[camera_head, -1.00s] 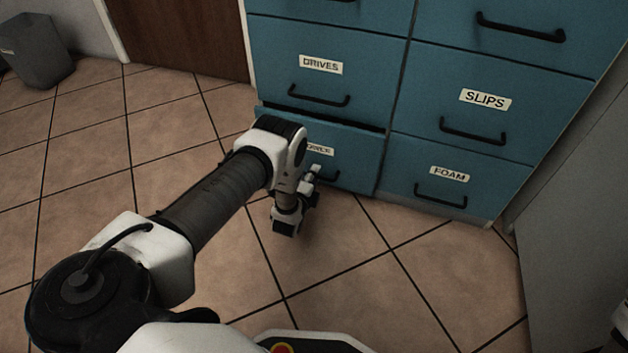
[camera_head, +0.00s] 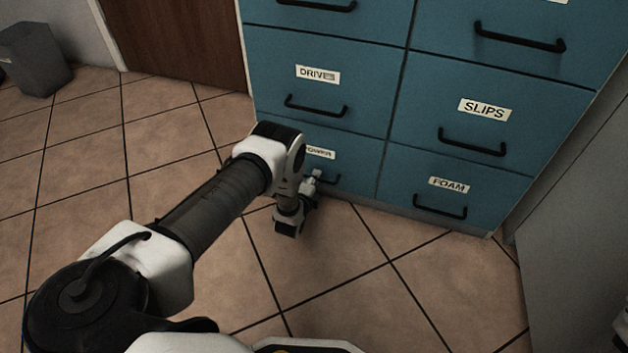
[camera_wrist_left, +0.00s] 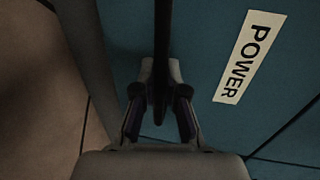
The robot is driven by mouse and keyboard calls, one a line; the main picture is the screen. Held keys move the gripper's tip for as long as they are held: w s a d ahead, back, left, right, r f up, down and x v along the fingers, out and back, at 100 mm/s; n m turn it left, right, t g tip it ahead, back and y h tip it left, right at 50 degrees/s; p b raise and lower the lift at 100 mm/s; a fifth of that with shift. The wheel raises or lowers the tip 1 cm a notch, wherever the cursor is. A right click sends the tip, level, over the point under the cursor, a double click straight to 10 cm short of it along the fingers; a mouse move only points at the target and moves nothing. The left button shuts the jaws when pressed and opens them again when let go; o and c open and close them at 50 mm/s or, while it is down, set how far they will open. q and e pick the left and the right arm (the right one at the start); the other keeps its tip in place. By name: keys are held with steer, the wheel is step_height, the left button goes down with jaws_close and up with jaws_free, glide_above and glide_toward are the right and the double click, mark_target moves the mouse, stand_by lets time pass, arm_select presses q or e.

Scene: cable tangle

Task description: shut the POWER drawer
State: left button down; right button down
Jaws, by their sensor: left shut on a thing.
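The POWER drawer (camera_head: 350,155) is the bottom left drawer of the blue cabinet. Its front looks level with the drawers around it, with no open gap at its top edge. My left arm hides its left part. The POWER label also shows in the left wrist view (camera_wrist_left: 249,57). My left gripper (camera_head: 314,180) is at the drawer's black handle (camera_head: 331,180). In the left wrist view its fingers (camera_wrist_left: 160,105) are shut on the handle bar (camera_wrist_left: 161,50). My right gripper is not in view.
The DRIVES drawer (camera_head: 270,75) above and the SLIPS (camera_head: 430,90) and FOAM (camera_head: 400,185) drawers beside it are shut. A grey bin (camera_head: 38,60) and a brown door (camera_head: 180,40) stand at the left. The tiled floor in front is clear.

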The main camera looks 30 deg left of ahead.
arm_select(q)
steer(key=c, duration=1.2)
jaws_free()
steer(key=shift+w, duration=0.2)
steer(key=v, duration=1.2)
